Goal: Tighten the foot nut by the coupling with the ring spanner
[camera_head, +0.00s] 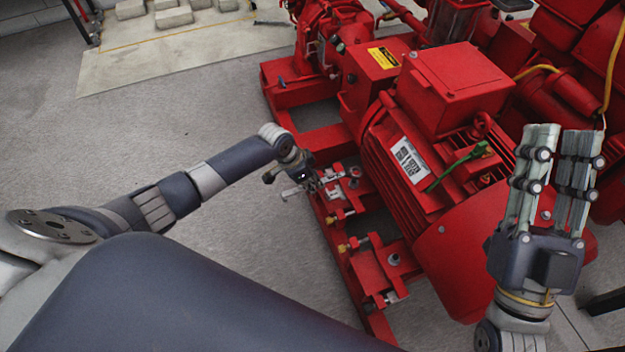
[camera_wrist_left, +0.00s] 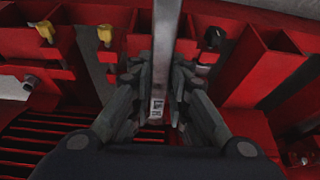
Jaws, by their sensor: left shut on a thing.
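My left gripper (camera_head: 308,180) is at the left side of the red frame, beside the motor's near feet. It is shut on the silver ring spanner (camera_head: 292,192). In the left wrist view the spanner's shaft (camera_wrist_left: 167,45) runs up from between the fingers (camera_wrist_left: 160,100), with a small label between them. A foot bolt with its nut (camera_head: 355,172) sits on the motor foot at the coupling end, just right of the gripper. I cannot tell whether the spanner's ring is around it. My right gripper (camera_head: 566,130) is open and empty, pointing up, in front of the motor's right end.
The large red motor (camera_head: 440,190) stands right of the left gripper. Another foot bolt (camera_head: 394,258) and yellow-tipped jacking screws (camera_head: 343,248) line the frame's near side. A green item (camera_head: 465,163) lies on the motor. The concrete floor (camera_head: 220,260) to the left is clear.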

